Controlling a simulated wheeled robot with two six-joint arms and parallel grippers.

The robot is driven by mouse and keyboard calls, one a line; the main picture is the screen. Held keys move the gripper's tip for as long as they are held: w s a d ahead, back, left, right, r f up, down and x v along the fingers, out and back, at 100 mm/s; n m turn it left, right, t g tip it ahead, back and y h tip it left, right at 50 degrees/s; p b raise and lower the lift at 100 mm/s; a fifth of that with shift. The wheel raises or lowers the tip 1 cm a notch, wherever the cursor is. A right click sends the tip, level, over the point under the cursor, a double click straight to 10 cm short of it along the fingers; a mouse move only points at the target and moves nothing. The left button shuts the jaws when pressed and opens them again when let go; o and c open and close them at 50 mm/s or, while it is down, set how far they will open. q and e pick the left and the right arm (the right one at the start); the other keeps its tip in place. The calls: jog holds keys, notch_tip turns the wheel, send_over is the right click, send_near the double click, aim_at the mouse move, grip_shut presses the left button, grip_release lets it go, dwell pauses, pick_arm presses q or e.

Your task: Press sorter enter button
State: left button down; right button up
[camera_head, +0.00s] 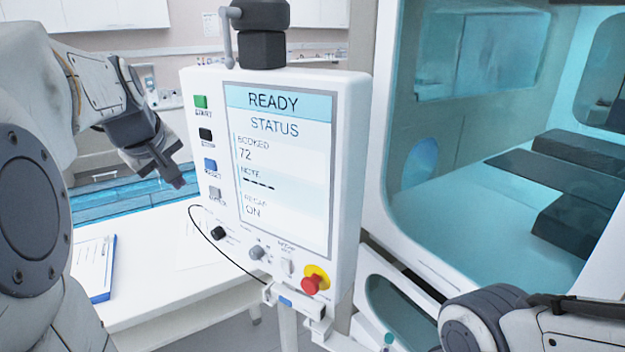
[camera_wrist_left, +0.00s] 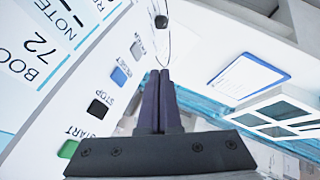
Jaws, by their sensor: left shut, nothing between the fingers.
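The sorter's control panel (camera_head: 345,150) is white with a lit screen reading READY. Down its left edge run a green START button (camera_head: 201,102), a black STOP button (camera_head: 206,134), a blue RESET button (camera_head: 210,165) and a grey button (camera_head: 216,193), whose small label looks like ENTER. The grey button also shows in the left wrist view (camera_wrist_left: 137,48). My left gripper (camera_head: 177,183) is shut and empty, left of the button column and apart from the panel. In the left wrist view its fingertips (camera_wrist_left: 160,73) lie beside the blue and grey buttons. My right gripper is out of view.
Knobs and a red stop button (camera_head: 312,284) on yellow sit along the panel's lower edge, with a thin black cable nearby. A white table (camera_head: 165,292) with a blue clipboard (camera_head: 95,265) lies behind left. A glass-fronted cabinet (camera_head: 385,130) stands right.

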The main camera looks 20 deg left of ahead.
aim_at(215, 190)
pick_arm(q)
jog(key=w+f+p, duration=0.1)
jog(key=w+f, duration=0.1)
jog(key=w, duration=0.1)
jog(key=w+f+p, duration=0.2)
jog(key=w+f, duration=0.1)
jog(key=w+a+f+p, duration=0.1)
jog(key=w+f, duration=0.1)
jog(key=w, duration=0.1)
jog(key=shift+f+p, duration=0.3)
jog(key=shift+w+d+r+p, duration=0.15)
jog(key=shift+w+p, duration=0.25)
jog(key=shift+w, duration=0.4)
